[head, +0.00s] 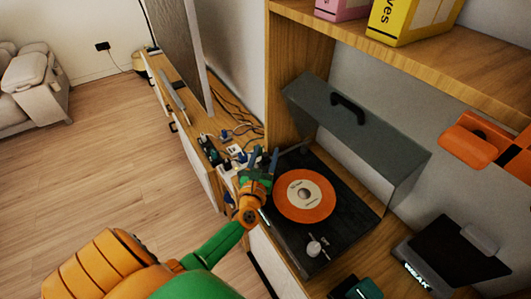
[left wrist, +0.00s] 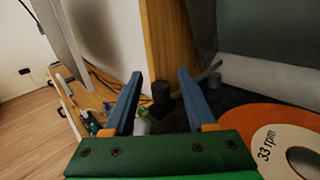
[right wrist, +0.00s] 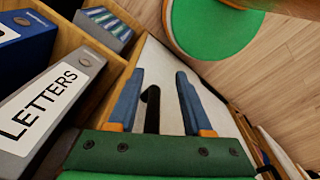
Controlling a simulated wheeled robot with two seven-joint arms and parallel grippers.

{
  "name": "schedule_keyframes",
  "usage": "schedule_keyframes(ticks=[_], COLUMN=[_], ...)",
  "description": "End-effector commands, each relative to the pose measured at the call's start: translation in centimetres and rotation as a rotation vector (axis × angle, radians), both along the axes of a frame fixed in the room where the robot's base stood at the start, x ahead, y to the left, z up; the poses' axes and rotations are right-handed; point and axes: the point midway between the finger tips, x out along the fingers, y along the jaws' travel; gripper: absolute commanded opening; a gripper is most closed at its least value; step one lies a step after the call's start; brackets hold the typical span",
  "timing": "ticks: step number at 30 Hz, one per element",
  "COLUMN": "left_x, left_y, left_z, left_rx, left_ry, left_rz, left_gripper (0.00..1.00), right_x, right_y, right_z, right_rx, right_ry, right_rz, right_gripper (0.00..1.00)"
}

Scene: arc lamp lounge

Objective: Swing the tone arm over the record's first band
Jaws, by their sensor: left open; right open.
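The turntable (head: 330,240) carries an orange record (head: 290,206) with a cream label; part of the record also shows in the left wrist view (left wrist: 249,122). A thin grey tone arm (left wrist: 210,72) and a dark post (left wrist: 160,91) show between and behind my left fingertips, off the record. My left gripper (head: 264,156) is open at the deck's back left corner, with nothing held; whether it touches the tone arm I cannot tell. My right gripper (right wrist: 152,82) is open, with a black handle (right wrist: 152,105) on a pale panel showing between its fingers.
The grey lid (head: 390,150) with a black handle (head: 347,106) stands raised behind the record. A wooden shelf (head: 400,62) with a yellow box (head: 408,22) is above. A pale knob (head: 314,248) is on the deck. A grey binder (right wrist: 50,105) stands left in the right wrist view.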

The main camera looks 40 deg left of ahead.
Motion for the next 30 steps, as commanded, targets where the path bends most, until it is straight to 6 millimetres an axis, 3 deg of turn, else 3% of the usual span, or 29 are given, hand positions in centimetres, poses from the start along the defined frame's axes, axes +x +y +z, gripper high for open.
schedule_keyframes(ticks=[5, 12, 30], left_x=[0.01, 0.00, -0.02], left_y=[0.02, 0.01, 0.05], left_z=[-0.04, -0.04, 0.00], left_rx=[0.001, 0.001, 0.002], left_ry=[0.001, 0.001, 0.001], left_rz=[0.000, 0.000, 0.001], left_gripper=[0.57, 0.00, 0.00], right_x=[0.32, 0.36, 0.40], right_y=[0.01, 0.02, 0.15], right_z=[0.01, 0.01, 0.01], right_rx=[0.000, 0.001, 0.003], right_ry=[-0.006, -0.008, -0.009], right_rz=[0.000, 0.000, -0.001], right_gripper=[0.50, 0.50, 0.50])
